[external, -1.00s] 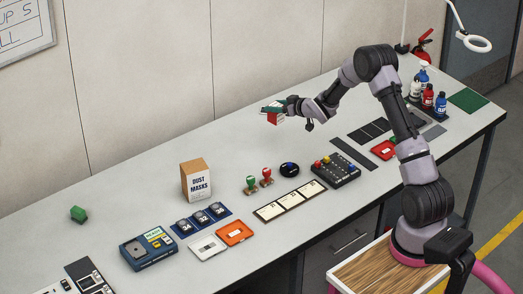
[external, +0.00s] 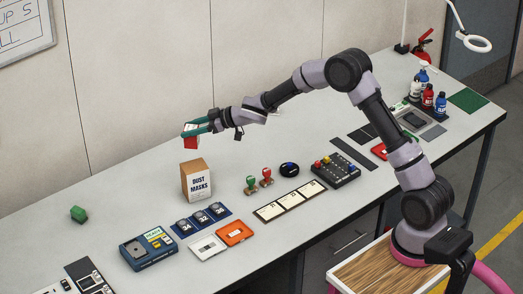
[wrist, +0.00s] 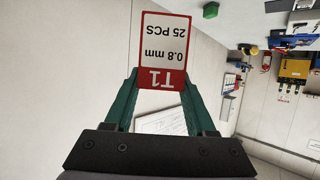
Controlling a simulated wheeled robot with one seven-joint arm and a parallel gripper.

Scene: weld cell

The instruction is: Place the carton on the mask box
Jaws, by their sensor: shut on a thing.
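The carton is a small red and white box marked "T1 0.8 mm 25 PCS" in the wrist view (wrist: 163,50). My gripper (external: 188,132) is shut on the carton, its green fingers on either side of it. In the external view the carton (external: 191,142) shows mostly its red part, hanging below the fingertips. The mask box (external: 198,183) is a brown and white box labelled "DUST MASKS", upright on the bench. The carton appears above the mask box's top, with a gap between them in the picture.
On the bench (external: 120,215), a green block (external: 78,214) lies to the left. A blue device (external: 149,250), dark blue dials (external: 201,217) and stamps (external: 258,180) lie around the mask box. The wall stands behind.

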